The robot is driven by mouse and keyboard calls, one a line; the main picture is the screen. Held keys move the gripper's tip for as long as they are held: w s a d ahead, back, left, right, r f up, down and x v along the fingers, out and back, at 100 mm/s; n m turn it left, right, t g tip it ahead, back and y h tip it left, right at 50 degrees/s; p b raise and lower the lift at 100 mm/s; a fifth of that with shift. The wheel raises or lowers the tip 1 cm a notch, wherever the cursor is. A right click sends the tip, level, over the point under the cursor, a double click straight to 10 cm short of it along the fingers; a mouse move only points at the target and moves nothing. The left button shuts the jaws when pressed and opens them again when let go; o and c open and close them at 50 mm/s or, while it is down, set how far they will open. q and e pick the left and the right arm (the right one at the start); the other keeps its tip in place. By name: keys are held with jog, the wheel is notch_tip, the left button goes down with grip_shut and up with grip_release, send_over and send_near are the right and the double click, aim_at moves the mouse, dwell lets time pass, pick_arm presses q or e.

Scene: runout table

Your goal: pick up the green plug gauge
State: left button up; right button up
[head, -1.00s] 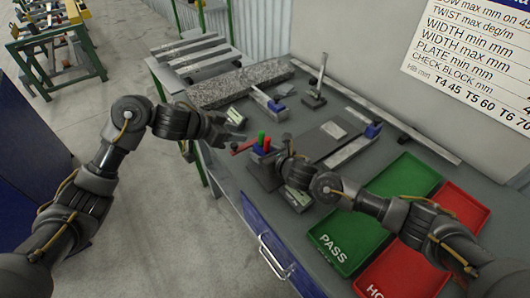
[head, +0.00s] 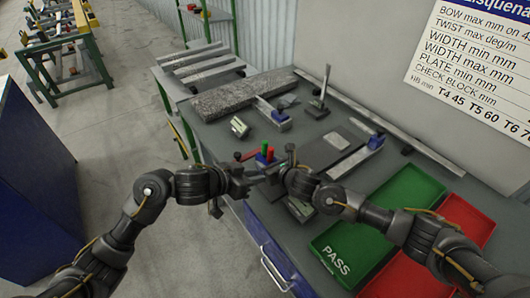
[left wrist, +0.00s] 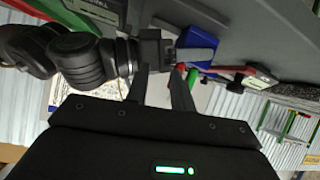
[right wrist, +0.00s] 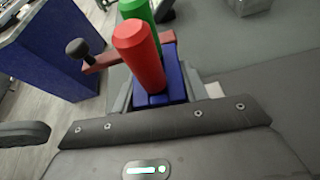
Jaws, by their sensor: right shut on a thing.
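The green plug gauge (right wrist: 137,10) stands upright behind the red plug gauge (right wrist: 139,55) in the right wrist view; its top is cut off by the frame edge. Both rise from a blue block (right wrist: 172,75). My right gripper (head: 268,174) is at this block, with its fingers on either side of it, shut on it below the red gauge. My left gripper (head: 243,176) is just left of the block. Its fingers (left wrist: 158,88) are apart with nothing visible between them, and the red gauge and blue block show just beyond them.
A brown-red bar with a black knob (right wrist: 77,48) sticks out beside the block. The green PASS tray (head: 400,205) and a red tray (head: 460,215) lie to the right. A granite slab (head: 240,93) lies at the back. The two grippers are close together.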

pick_arm(q)
jog(key=w+a+r+n+t+y, duration=0.1)
jog(key=a+r+n+t+y, duration=0.1)
jog(key=a+r+t, duration=0.3)
jog(key=g, duration=0.1)
send_near(263, 144)
jog(key=shift+d+x, duration=0.2)
jog(key=shift+x, duration=1.55)
jog(key=shift+y, duration=0.4)
jog(key=shift+x, duration=2.55)
jog(key=shift+r, duration=0.2)
jog(key=shift+c, duration=0.3)
grip_shut()
